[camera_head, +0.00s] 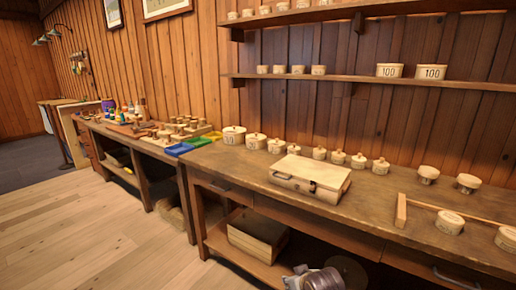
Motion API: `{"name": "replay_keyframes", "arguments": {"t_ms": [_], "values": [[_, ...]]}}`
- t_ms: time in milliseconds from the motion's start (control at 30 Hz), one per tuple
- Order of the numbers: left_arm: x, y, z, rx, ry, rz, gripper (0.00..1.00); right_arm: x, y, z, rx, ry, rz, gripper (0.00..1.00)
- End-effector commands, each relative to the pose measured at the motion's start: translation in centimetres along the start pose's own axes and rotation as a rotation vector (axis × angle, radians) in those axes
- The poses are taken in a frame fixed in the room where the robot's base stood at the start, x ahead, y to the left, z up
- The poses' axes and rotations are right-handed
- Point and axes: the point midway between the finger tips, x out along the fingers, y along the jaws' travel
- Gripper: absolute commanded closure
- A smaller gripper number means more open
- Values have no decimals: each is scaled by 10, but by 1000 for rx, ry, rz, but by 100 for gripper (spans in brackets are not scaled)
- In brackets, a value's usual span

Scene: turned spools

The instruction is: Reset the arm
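Neither my left nor my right gripper shows in the head view, and no part of either arm can be made out with certainty. A long wooden workbench (385,205) runs along the plank wall. A pale closed wooden case (310,172) with a dark clasp lies on it near the middle. Several pale lidded turned pieces stand behind the case, among them a wide one (234,135) at the left and a knobbed one (381,166) to the right.
Round pieces (449,222) stand by a wooden strip frame (401,211) at the right. Shelves (370,79) hold more pots. A second bench (150,146) carries blue (179,149) and yellow bins. A box (257,237) sits below. The floor (70,225) at left is clear.

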Motion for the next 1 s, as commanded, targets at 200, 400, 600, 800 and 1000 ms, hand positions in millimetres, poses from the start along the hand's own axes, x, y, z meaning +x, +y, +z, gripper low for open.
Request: {"name": "replay_keyframes", "arguments": {"t_ms": [200, 400, 600, 800, 1000], "values": [[0, 0, 0, 0, 0, 0, 15, 9, 6, 68, 54, -97, -9, 63], [0, 0, 0, 0, 0, 0, 15, 14, 9, 133, 88, -191, -8, 63], [0, 0, 0, 0, 0, 0, 15, 14, 4, 200, 114, -294, -13, 63], [0, 0, 0, 0, 0, 0, 15, 10, -9, 257, 127, -382, -29, 63], [0, 0, 0, 0, 0, 0, 15, 4, -21, 293, 133, -439, -44, 63]]}}
